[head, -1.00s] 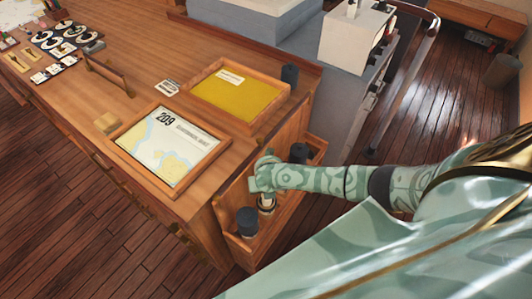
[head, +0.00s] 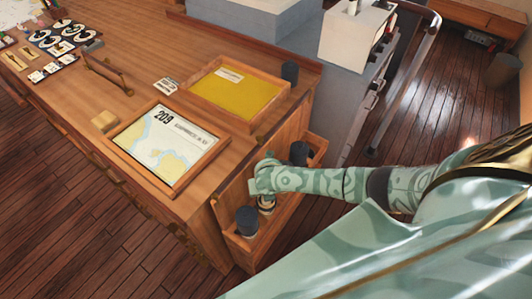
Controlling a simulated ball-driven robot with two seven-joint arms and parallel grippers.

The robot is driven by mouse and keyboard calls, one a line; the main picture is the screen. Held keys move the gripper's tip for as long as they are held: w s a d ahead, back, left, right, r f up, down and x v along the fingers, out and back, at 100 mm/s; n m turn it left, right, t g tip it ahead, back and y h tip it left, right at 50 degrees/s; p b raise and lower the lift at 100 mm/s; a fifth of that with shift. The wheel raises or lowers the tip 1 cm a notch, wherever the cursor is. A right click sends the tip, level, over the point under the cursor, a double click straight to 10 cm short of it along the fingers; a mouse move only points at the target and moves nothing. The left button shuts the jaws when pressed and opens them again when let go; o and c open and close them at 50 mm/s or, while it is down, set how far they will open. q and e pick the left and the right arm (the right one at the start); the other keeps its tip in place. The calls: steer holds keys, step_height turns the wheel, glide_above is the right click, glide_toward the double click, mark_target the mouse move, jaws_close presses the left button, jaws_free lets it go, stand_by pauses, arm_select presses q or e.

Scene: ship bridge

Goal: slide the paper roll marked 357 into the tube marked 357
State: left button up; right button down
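My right gripper (head: 262,181) is over the middle of a wooden rack (head: 285,213) on the end of the chart table. Its fingers are seen from above and behind, so I cannot tell whether they are open or shut. Directly below it is a pale round thing with a dark band (head: 266,204); I cannot tell whether this is a paper roll, a tube, or a roll inside a tube. Dark cylinders stand in the rack on either side, one in front (head: 247,221) and one behind (head: 299,152). No 357 marking is readable. My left gripper is not in view.
The wooden table (head: 150,62) holds a framed chart marked 209 (head: 170,145), a yellow framed panel (head: 235,92), a dark cylinder (head: 290,73) and a small wooden block (head: 104,121). A grey console with a metal rail (head: 405,85) stands behind the rack. Floor is clear at left.

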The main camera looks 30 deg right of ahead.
steer(key=shift+f, duration=0.25)
steer(key=shift+c, duration=2.1)
jaws_free()
steer(key=shift+r, duration=0.1)
step_height(320, 180, up, 9)
steer(key=p, duration=0.9)
